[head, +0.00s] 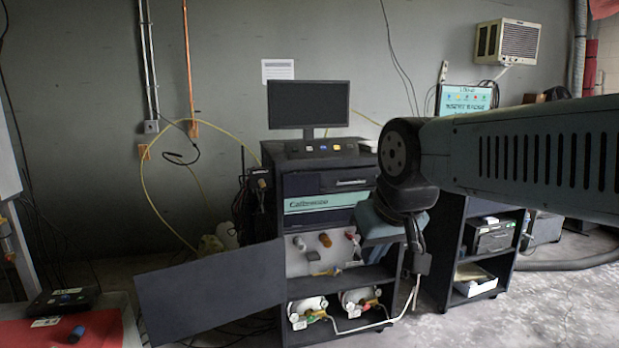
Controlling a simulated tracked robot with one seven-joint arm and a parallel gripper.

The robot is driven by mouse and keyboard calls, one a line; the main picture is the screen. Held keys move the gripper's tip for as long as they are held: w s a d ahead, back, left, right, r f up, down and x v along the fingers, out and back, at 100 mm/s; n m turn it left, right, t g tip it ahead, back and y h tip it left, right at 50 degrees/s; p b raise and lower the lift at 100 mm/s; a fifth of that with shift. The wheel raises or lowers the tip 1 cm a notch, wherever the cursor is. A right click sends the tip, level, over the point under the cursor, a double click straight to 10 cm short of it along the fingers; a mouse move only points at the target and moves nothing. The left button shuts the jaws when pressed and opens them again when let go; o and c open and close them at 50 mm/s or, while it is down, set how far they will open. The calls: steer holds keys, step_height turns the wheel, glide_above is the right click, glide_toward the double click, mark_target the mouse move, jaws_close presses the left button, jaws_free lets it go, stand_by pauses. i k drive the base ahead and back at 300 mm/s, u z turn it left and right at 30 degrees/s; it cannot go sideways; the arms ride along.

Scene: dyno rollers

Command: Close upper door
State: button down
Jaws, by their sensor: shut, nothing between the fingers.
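A dark flat door panel (212,292) stands swung open to the left of the cabinet (281,205). Its right edge meets the cabinet's left front side. The open front shows a pale panel with several knobs (325,252) and, below it, a shelf with two round gauges or cylinders. My arm enters from the right and bends down in front of the cabinet's right side. My gripper (417,262) appears as a dark shape at the arm's lower end, apart from the door and to its right. Its fingers look closed and empty, though partly hard to make out.
A monitor (309,105) stands on top of the cabinet. A second open-shelved cabinet (452,250) is at the right. A pale hose (372,326) hangs before the lower shelf. A red-topped table (75,330) is at the front left. Floor is free at the lower right.

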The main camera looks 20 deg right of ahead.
mark_target(304, 204)
steer(key=z, duration=0.2)
steer(key=i, duration=0.9)
steer(key=u, duration=0.1)
